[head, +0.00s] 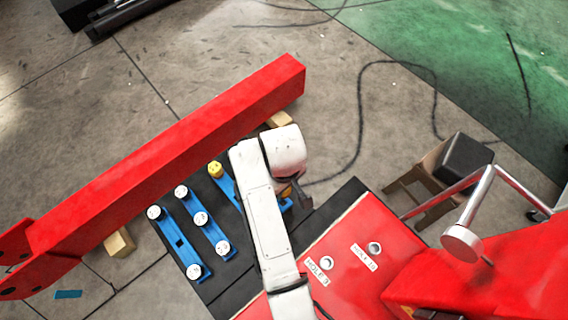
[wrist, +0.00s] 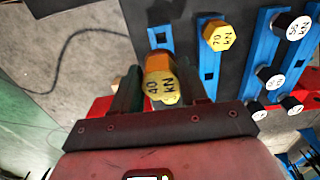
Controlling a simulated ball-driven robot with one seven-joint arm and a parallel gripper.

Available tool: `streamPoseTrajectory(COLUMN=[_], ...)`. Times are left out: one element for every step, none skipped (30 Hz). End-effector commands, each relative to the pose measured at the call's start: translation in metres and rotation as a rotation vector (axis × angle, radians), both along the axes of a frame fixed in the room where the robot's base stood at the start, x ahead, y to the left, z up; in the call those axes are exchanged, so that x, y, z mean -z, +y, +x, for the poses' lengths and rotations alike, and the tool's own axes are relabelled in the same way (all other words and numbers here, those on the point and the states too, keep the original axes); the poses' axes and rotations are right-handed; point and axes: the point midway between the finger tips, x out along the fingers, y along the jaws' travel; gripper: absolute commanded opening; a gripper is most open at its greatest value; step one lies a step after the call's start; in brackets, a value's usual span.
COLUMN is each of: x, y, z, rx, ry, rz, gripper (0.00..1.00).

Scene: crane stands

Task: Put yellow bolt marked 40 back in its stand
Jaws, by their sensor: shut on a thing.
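In the wrist view the yellow bolt marked 40 KN (wrist: 160,88) is between the two fingers of my gripper (wrist: 158,92), which is shut on it. Its marked head faces the camera, and an orange-brown part shows behind it. A blue stand strip (wrist: 160,38) with a square hole lies just beyond the bolt. The bolt hides the strip's nearer part, so I cannot tell whether the bolt touches it. In the head view my arm covers most of my gripper (head: 297,190), with a blue strip end (head: 286,204) beside it.
A yellow bolt marked 70 KN (wrist: 217,36) stands in the neighbouring blue strip. Several white-headed bolts (head: 181,192) stand in blue strips on the black mat (head: 222,289). A long red beam (head: 170,150) lies behind them. A red panel (head: 335,250) with labelled holes is at right.

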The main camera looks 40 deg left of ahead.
Motion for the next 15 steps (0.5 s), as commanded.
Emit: streamPoseTrajectory(x=[0.002, 0.004, 0.007, 0.009, 0.011, 0.014, 0.016, 0.019, 0.023, 0.025, 0.028, 0.032, 0.035, 0.038, 0.041], y=[-0.001, -0.001, -0.001, -0.001, -0.001, -0.001, -0.001, -0.001, -0.001, -0.001, -0.001, -0.001, -0.001, -0.001, -0.001], z=[0.0, 0.0, 0.0, 0.0, 0.0, 0.0, 0.0, 0.0, 0.0, 0.0, 0.0, 0.0, 0.0, 0.0, 0.0], rx=[-0.001, -0.001, -0.001, -0.001, -0.001, -0.001, -0.001, -0.001, -0.001, -0.001, -0.001, -0.001, -0.001, -0.001, -0.001], ry=[0.0, 0.0, 0.0, 0.0, 0.0, 0.0, 0.0, 0.0, 0.0, 0.0, 0.0, 0.0, 0.0, 0.0, 0.0], rz=[0.0, 0.0, 0.0, 0.0, 0.0, 0.0, 0.0, 0.0, 0.0, 0.0, 0.0, 0.0, 0.0, 0.0, 0.0], gripper=[0.09, 0.09, 0.09, 0.09, 0.09, 0.09, 0.09, 0.09, 0.09, 0.09, 0.09, 0.09, 0.09, 0.09, 0.09])
